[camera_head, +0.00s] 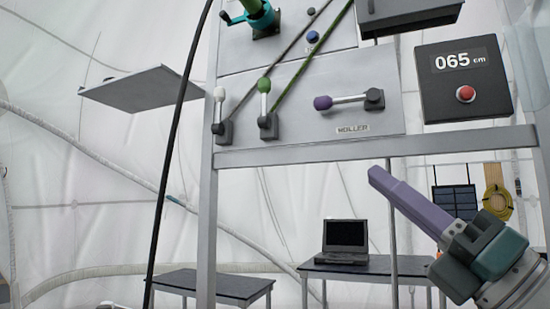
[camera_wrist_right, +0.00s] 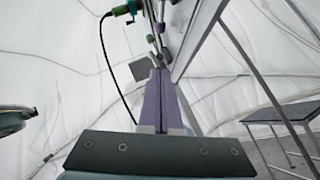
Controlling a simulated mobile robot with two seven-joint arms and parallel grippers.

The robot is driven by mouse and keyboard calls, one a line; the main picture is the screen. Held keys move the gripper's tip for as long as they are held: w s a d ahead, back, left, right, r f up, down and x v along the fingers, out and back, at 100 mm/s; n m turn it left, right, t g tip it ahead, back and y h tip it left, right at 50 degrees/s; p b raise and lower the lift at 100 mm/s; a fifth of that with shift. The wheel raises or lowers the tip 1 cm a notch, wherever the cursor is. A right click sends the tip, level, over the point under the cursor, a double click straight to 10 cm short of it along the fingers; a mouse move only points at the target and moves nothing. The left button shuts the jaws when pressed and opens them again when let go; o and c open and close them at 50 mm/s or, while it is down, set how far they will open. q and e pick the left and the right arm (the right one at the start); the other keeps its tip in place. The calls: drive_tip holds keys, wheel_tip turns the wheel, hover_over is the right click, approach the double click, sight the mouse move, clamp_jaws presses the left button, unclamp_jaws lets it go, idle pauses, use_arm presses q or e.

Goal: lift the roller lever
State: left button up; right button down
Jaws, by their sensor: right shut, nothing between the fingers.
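The roller lever (camera_head: 349,99) lies nearly horizontal on the light grey panel (camera_head: 290,150), with a purple knob (camera_head: 323,103) at its left end and a dark pivot at its right. A small nameplate (camera_head: 353,129) sits just below it. My right gripper (camera_head: 376,176) has purple fingers and points up and left, below the panel and apart from the lever in the picture. Its fingers are shut and empty, pressed together in the right wrist view (camera_wrist_right: 160,74). My left gripper is not in view.
Two upright levers, white-knobbed (camera_head: 219,108) and green-knobbed (camera_head: 264,100), stand left on the panel. A black box (camera_head: 464,105) with a red button reads 065 cm. The metal frame (camera_head: 380,149) crosses above my right gripper. A laptop (camera_head: 345,238) sits on a table behind.

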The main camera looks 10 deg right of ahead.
sight(343, 100)
drive_tip(key=shift+a+n, duration=0.1)
drive_tip(key=shift+n, duration=0.2)
drive_tip(key=shift+r, duration=0.1)
drive_tip(key=p+x, duration=0.2)
drive_tip(key=x, duration=0.2)
drive_tip(key=d+r+p+x, duration=0.1)
drive_tip(key=p+x, duration=0.2)
drive_tip(key=x, duration=0.1)
drive_tip(key=p+x, duration=0.3)
drive_tip(key=x, duration=0.1)
drive_tip(key=shift+s+d+r, duration=0.2)
drive_tip(key=shift+s, duration=0.05)
drive_tip(key=shift+w+d+r+p, duration=0.25)
drive_tip(key=shift+r+p, duration=0.1)
drive_tip(key=shift+p, duration=0.2)
